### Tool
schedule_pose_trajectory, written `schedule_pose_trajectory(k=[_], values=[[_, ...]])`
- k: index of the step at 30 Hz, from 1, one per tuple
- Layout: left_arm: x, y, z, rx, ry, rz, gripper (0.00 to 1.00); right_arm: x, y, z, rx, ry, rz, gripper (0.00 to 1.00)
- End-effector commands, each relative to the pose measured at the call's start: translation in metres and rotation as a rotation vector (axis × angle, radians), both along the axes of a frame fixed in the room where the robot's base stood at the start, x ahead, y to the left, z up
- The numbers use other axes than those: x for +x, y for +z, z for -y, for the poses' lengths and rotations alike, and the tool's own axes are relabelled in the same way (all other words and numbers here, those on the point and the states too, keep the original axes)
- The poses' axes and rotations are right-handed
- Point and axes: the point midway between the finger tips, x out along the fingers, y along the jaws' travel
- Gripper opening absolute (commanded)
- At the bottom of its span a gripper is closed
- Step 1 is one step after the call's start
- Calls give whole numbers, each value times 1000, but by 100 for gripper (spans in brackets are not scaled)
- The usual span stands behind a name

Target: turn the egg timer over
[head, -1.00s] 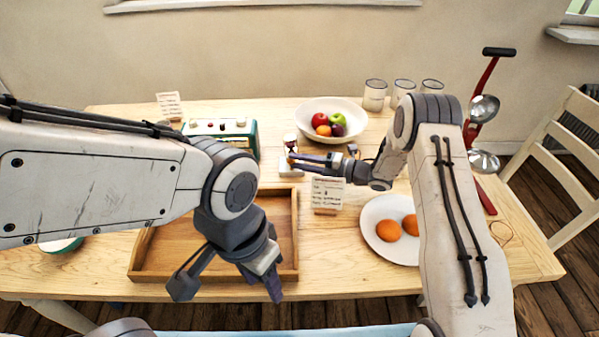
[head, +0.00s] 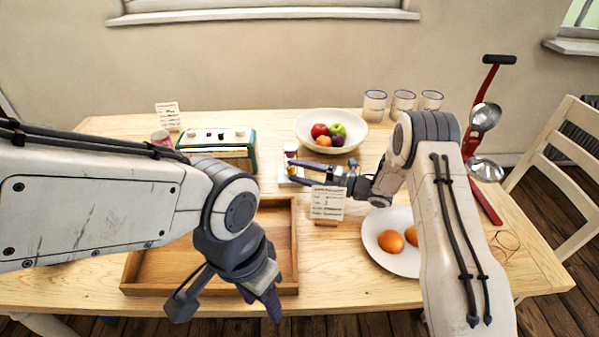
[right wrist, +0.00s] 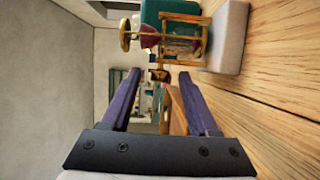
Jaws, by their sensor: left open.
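The egg timer (head: 291,152) stands upright on the table, with a pale base block (right wrist: 232,38). In the right wrist view the timer (right wrist: 182,40) appears on its side, with a wooden frame, a round end and something dark red. My right gripper (head: 286,172) is open beside it. My left gripper (head: 226,308) is open and empty over the wooden tray's front edge.
The wooden tray (head: 180,265) lies at front left. A teal radio (head: 218,148) stands behind it, left of the timer. A fruit bowl (head: 350,146) is behind the timer. A card (head: 328,203) stands before my right gripper. A plate of oranges (head: 395,262) is at right.

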Motion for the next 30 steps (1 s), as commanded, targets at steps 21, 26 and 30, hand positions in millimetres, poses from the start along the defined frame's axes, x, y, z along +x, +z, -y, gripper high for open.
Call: schedule_pose_trajectory(k=[21,26,30], values=[[0,-12,0,0,0,0,50,-32,-2,78,0,-4,0,60],[0,-13,0,0,0,0,50,-38,-2,93,0,-2,1,60],[0,-13,0,0,0,0,50,-40,-2,97,0,1,0,60]])
